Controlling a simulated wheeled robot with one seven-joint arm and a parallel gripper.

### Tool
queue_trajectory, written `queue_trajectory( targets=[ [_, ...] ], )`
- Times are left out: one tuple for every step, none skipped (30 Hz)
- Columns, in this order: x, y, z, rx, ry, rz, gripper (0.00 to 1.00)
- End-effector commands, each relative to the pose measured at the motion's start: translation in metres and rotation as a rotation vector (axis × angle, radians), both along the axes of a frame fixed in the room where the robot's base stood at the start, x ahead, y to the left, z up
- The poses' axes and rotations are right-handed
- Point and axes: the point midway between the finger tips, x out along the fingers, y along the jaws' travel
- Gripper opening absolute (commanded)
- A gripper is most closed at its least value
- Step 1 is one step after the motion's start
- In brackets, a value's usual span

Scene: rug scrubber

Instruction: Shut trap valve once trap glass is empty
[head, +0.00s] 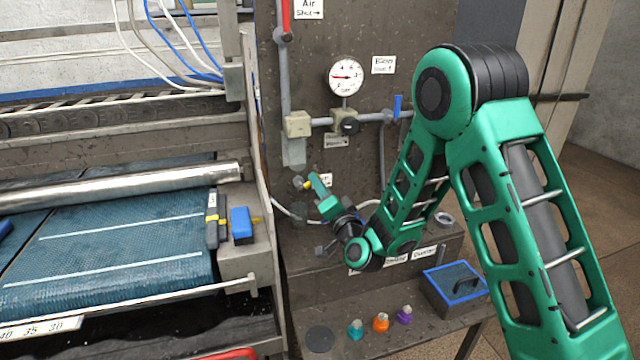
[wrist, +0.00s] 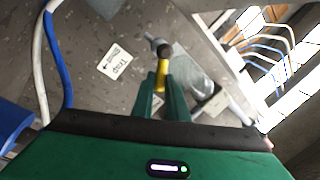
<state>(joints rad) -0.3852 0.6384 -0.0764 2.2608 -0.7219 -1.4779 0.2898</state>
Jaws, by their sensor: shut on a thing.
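The trap valve's yellow lever (wrist: 161,78) with a dark round end sits between the fingers of my gripper (wrist: 163,98), which is shut on it. In the head view my gripper (head: 316,184) reaches the panel from the right, and a bit of the yellow lever (head: 307,185) shows at its tip. A label reading "Trap Shut" with an arrow (wrist: 115,60) is left of the lever in the wrist view. The trap glass (head: 294,152) appears as a greyish cup under the pale pipe block. Whether it holds liquid cannot be told.
A gauge (head: 345,77) and a blue lever (head: 397,106) are above on the panel, with a red lever (head: 286,18) at the top. The rug machine (head: 120,250) stands left.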

Motion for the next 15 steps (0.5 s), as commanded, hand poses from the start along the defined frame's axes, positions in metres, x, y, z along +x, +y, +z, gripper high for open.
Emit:
queue_trajectory(
  targets=[
    [0.002, -0.004, -0.005, 0.034, 0.012, -0.005, 0.00],
    [0.002, -0.004, -0.006, 0.062, 0.022, -0.005, 0.00],
    [0.002, -0.005, -0.007, 0.099, 0.031, -0.005, 0.00],
    [0.002, -0.005, -0.008, 0.126, 0.039, -0.006, 0.00],
    [0.002, -0.005, -0.009, 0.153, 0.047, -0.004, 0.00],
    [0.002, -0.005, -0.011, 0.190, 0.056, -0.004, 0.00],
    [0.002, -0.005, -0.012, 0.217, 0.064, -0.004, 0.00],
    [0.002, -0.005, -0.014, 0.241, 0.073, -0.004, 0.00],
    [0.002, -0.005, -0.015, 0.275, 0.081, -0.003, 0.00],
    [0.002, -0.005, -0.016, 0.301, 0.089, -0.003, 0.00],
    [0.002, -0.005, -0.017, 0.324, 0.095, -0.003, 0.00],
    [0.003, -0.006, -0.019, 0.353, 0.104, -0.003, 0.00],
    [0.003, -0.006, -0.020, 0.374, 0.110, -0.003, 0.00],
    [0.003, -0.006, -0.021, 0.395, 0.116, -0.003, 0.00],
    [0.003, -0.005, -0.022, 0.421, 0.123, -0.003, 0.00]
  ],
)
